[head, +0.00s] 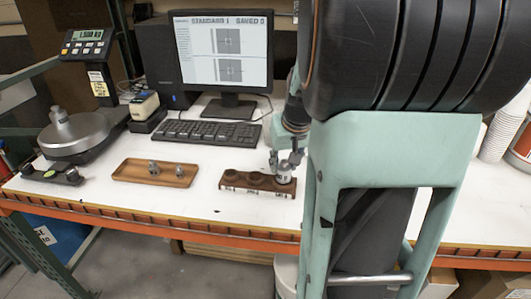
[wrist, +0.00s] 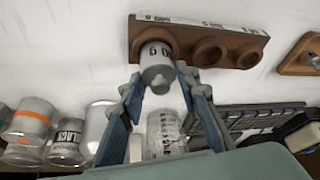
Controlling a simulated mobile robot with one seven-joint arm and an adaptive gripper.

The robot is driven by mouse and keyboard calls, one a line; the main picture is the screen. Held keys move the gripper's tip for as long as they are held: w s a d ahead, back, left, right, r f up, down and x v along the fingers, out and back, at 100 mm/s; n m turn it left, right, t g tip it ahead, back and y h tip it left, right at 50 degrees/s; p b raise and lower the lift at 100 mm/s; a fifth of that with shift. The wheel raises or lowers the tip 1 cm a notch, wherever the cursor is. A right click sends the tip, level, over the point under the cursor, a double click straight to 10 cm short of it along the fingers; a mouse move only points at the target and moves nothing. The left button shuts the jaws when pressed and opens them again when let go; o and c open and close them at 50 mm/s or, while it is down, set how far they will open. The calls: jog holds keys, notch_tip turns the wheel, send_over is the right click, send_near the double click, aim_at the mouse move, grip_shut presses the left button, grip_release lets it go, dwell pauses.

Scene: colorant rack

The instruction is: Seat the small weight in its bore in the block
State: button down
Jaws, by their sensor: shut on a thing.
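The brown block (head: 232,186) lies near the table's front edge in the head view; it also shows at the top of the wrist view (wrist: 228,38). My gripper (head: 286,163) is over the block's right end. In the wrist view my gripper (wrist: 160,79) has its blue fingers on either side of a grey, knobbed weight with dark lettering (wrist: 157,66) and is shut on it. The weight (head: 285,178) is at the end bore, its lettered side still showing above the block. How deep it sits is hidden. The other two bores look empty.
A wooden tray (head: 130,172) with two small metal weights is left of the block. A scale (head: 72,138) carrying a larger weight stands further left. The keyboard (head: 207,134) and monitor (head: 225,50) are behind. Several cans (wrist: 68,142) show in the wrist view.

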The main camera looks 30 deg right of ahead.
jog(key=shift+f+b, duration=0.75)
jog(key=shift+f, duration=0.15)
jog(key=c, duration=1.4)
grip_release()
